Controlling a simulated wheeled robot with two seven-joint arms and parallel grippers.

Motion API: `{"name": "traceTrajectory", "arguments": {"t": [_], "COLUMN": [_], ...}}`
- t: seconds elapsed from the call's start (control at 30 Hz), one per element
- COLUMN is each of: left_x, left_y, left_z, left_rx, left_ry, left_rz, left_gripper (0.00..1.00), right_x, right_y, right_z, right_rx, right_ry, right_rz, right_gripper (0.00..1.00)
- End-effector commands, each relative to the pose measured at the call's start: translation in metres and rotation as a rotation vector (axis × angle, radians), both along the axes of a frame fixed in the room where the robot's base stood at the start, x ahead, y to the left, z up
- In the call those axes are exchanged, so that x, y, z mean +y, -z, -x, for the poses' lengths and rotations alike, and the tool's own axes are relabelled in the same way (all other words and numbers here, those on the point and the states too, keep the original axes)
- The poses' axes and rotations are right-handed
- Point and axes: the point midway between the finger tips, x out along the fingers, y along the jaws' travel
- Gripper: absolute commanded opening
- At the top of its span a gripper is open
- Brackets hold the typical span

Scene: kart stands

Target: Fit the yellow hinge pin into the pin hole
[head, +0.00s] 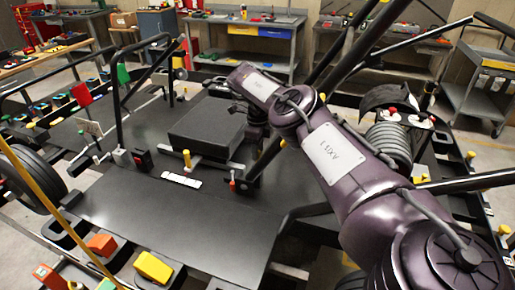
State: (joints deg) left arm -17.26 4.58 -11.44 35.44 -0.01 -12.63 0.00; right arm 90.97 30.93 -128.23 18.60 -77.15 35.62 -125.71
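A small yellow pin (187,158) stands upright on a dark bracket near the middle of the black kart floor, just in front of a raised black box. It looks like the hinge pin, but other small yellow pegs show too. I cannot make out the pin hole. My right arm reaches in from the lower right, and its wrist bends down beside the box. My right gripper (256,132) is a dark shape there, right of the yellow pin and apart from it. Its fingers are too dark and small to read. My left gripper is out of view.
The black box (207,128) stands behind the pin. A white strip (181,181) lies in front of it. A yellow block (153,267) and an orange block (102,244) sit at the front left. Dark frame tubes cross the right side. The front floor panel is clear.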

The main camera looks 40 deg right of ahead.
Motion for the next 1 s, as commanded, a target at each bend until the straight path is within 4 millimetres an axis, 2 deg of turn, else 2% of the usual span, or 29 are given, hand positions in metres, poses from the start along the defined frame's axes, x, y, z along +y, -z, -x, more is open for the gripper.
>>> {"name": "traceTrajectory", "arguments": {"t": [0.27, 0.37, 0.47, 0.63, 0.8, 1.0], "left_x": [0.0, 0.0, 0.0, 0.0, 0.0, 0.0], "left_y": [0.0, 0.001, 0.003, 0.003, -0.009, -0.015], "left_z": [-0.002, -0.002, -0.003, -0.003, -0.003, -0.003], "left_rx": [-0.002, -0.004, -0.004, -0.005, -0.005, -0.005], "left_ry": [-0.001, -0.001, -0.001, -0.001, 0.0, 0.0], "left_rz": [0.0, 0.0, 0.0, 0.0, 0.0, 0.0], "left_gripper": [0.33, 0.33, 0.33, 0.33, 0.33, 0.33], "right_x": [0.001, 0.001, 0.0, 0.0, 0.001, 0.001], "right_y": [-0.002, -0.01, -0.026, -0.064, -0.099, -0.119], "right_z": [-0.001, -0.002, -0.002, -0.002, -0.001, -0.001], "right_rx": [-0.002, -0.004, -0.006, -0.005, -0.002, -0.001], "right_ry": [-0.002, -0.002, -0.002, -0.002, -0.003, -0.002], "right_rz": [-0.001, -0.001, -0.001, 0.002, 0.001, 0.0], "right_gripper": [0.37, 0.37, 0.37, 0.37, 0.37, 0.37]}}
